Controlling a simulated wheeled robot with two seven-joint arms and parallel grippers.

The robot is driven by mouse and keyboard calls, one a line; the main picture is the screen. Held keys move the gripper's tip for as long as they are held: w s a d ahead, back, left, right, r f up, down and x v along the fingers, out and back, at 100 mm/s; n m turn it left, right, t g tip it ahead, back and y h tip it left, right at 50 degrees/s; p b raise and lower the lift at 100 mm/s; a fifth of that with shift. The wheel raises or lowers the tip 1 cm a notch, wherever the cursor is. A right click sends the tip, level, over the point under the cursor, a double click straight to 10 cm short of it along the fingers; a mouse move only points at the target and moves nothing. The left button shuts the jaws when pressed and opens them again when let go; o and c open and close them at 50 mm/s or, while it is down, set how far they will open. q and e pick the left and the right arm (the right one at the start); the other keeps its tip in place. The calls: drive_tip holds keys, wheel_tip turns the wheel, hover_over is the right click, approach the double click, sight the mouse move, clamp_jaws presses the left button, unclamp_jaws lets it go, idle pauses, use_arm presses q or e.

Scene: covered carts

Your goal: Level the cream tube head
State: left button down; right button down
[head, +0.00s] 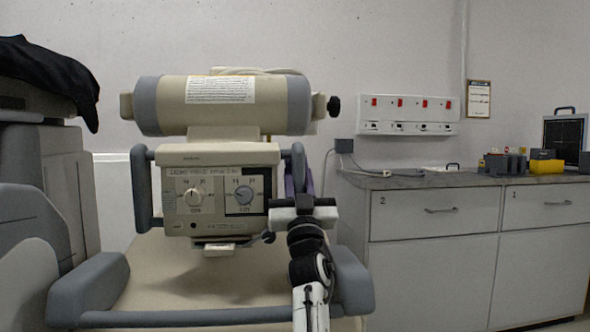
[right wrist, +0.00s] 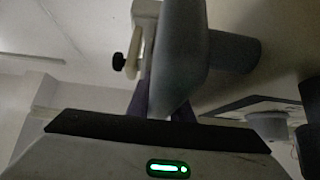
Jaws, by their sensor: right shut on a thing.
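The cream tube head (head: 220,117) is a cylinder with grey end bands and a white label. It lies across the head view and looks about level from the front. Below it is the cream control box (head: 218,215) with two dials, with grey handles at its left (head: 142,190) and right. My right gripper (head: 299,180) is shut on the right grey handle (right wrist: 181,60), with purple fingers on either side of it in the right wrist view. A black knob (head: 333,105) sticks out at the tube head's right end. My left gripper is out of view.
A grey bumper rail (head: 200,318) runs round the cream cart top (head: 190,265). A dark cloth (head: 45,75) covers a unit at the left. A drawer counter (head: 470,180) with small boxes stands at the right. A socket panel (head: 408,115) is on the wall.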

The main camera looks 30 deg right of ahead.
drive_tip(key=shift+r, duration=0.1)
drive_tip(key=c, duration=2)
unclamp_jaws()
drive_tip(key=shift+o, duration=0.7)
drive_tip(key=shift+w, duration=0.15)
